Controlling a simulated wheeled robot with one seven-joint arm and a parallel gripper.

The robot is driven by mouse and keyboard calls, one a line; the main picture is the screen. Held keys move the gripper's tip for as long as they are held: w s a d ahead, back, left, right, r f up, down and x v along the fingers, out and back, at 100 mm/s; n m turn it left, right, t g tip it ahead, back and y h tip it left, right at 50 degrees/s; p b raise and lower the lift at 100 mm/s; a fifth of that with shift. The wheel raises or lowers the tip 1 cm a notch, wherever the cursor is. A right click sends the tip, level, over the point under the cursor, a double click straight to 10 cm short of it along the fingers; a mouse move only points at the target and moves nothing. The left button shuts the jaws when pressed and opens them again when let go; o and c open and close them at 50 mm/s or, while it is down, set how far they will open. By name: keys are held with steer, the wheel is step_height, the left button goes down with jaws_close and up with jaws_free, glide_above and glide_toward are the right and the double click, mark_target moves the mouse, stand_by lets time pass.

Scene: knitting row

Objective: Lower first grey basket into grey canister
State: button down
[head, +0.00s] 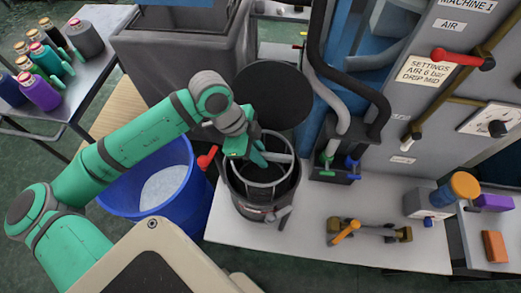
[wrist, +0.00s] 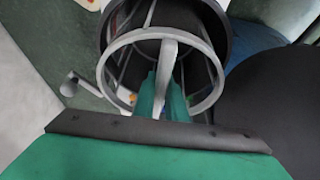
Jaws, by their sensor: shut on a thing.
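The grey basket (wrist: 109,72) is an open round frame with a pale rim and a bar across its top. My gripper (wrist: 163,100) is shut on that bar in the wrist view. In the head view my gripper (head: 258,158) is over the dark grey canister (head: 262,208), which stands on the pale table. The basket (head: 279,157) sits at the canister's mouth, with its rim showing near the top. In the wrist view the canister's dark wall (wrist: 218,28) is around or just beyond the basket. How deep the basket sits is hidden.
The canister's round black lid (head: 272,95) stands open behind it. A blue bucket (head: 195,190) is to the left. A red-handled lever (head: 207,157) is close to the canister. Hoses and a small dark block (head: 335,165) stand right. A brass fitting (head: 365,232) lies on the table.

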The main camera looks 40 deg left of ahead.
steer(key=shift+w+f, duration=0.1)
steer(key=shift+f, duration=4.7)
steer(key=c, duration=1.1)
jaws_free()
steer(key=shift+d+r, duration=0.1)
steer(key=shift+r, duration=4.4)
